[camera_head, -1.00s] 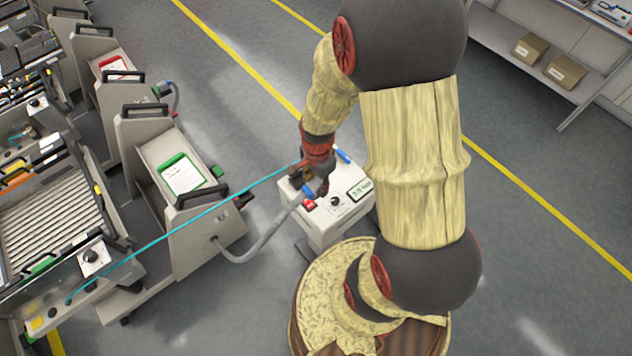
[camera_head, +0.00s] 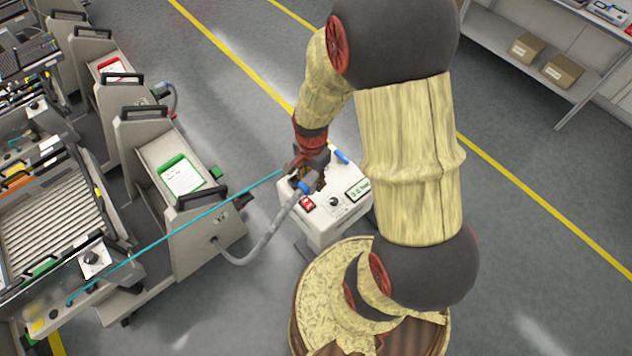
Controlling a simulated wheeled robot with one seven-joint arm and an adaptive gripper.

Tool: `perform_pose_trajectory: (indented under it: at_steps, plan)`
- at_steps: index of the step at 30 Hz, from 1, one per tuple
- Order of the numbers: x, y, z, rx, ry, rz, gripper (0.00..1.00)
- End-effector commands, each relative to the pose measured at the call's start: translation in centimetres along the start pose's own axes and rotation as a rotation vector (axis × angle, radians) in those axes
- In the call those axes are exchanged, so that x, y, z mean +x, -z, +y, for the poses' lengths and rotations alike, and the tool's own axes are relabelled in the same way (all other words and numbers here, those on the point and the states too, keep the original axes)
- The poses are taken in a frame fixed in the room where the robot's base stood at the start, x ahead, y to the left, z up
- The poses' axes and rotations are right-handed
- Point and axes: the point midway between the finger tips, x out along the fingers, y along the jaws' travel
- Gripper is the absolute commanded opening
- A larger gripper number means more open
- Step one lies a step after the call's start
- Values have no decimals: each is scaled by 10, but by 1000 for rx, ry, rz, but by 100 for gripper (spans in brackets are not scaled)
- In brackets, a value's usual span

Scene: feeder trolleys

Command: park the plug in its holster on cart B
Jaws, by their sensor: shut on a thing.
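The plug (camera_head: 308,184), a grey connector with a blue band, is in my gripper (camera_head: 306,175), which is shut on it. It is held in front of the white box and partly hidden by the fingers. A grey cable (camera_head: 265,240) sags from the plug to the lower front of the nearest cart with a green-framed card (camera_head: 181,175). I cannot read which cart is B. A dark fitting (camera_head: 243,201) sticks out from that cart's right side, apart from the plug; I cannot tell whether it is the holster.
A white box (camera_head: 322,222) with a knob, red switch and display stands behind and below my gripper. A thin cyan line (camera_head: 165,240) stretches from the left machine to near my gripper. More carts (camera_head: 120,90) stand behind. Open floor lies beyond, with shelves (camera_head: 540,55) at upper right.

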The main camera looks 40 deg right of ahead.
Motion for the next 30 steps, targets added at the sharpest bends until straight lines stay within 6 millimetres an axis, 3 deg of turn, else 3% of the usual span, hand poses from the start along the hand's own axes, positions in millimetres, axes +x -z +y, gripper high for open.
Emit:
perform_pose_trajectory:
  at_steps: [10, 18, 23, 30]
  plan:
    - [48, -13, -89, -731, 4, 4, 0]
    - [123, -56, -162, -1239, 1, 1, 0]
    - [185, -76, -192, -1344, -3, -3, 0]
    - [258, -80, -226, -1265, -3, -3, 0]
